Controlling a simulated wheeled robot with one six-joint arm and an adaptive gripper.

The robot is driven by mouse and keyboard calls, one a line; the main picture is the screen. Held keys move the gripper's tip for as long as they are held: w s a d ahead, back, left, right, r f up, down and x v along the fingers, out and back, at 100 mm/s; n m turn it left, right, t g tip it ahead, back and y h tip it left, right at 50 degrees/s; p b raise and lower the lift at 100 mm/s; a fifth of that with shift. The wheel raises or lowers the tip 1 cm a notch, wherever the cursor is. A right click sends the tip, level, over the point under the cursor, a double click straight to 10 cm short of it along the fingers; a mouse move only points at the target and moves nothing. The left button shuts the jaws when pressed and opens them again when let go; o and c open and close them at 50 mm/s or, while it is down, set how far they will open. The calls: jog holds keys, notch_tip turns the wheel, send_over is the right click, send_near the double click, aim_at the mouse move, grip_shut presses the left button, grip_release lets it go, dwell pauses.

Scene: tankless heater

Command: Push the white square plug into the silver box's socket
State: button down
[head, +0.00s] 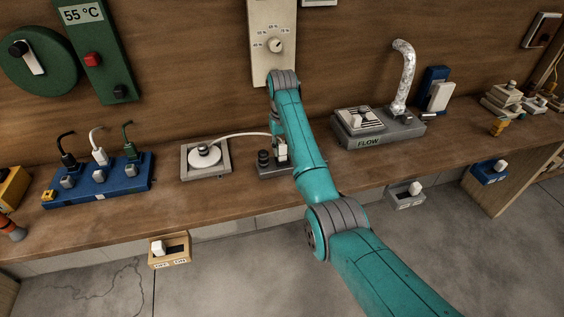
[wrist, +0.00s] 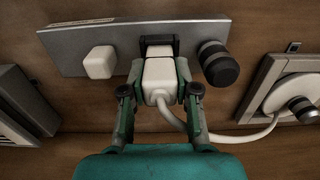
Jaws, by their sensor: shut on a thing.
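The white square plug (wrist: 158,73) is between the two fingers of my gripper (wrist: 159,80) in the wrist view, and my gripper is shut on it. The plug's far end is at the dark socket (wrist: 158,41) on the silver box (wrist: 70,40). I cannot tell how deep it sits. A white cord (wrist: 190,137) runs from the plug to the right. In the head view, the plug (head: 282,150) and the silver box (head: 268,172) are at the middle of the bench, partly hidden by my arm.
A black knob (wrist: 219,64) and a white block (wrist: 99,62) flank the socket. In the head view, the cord leads to a white disc in a square tray (head: 187,176). A blue power strip (head: 115,180) stands left and the grey FLOW box (head: 400,134) right.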

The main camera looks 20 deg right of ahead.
jog(key=shift+f, duration=0.45)
dwell(0.5)
jog(key=c, duration=0.8)
grip_release()
jog(key=shift+r, duration=0.1)
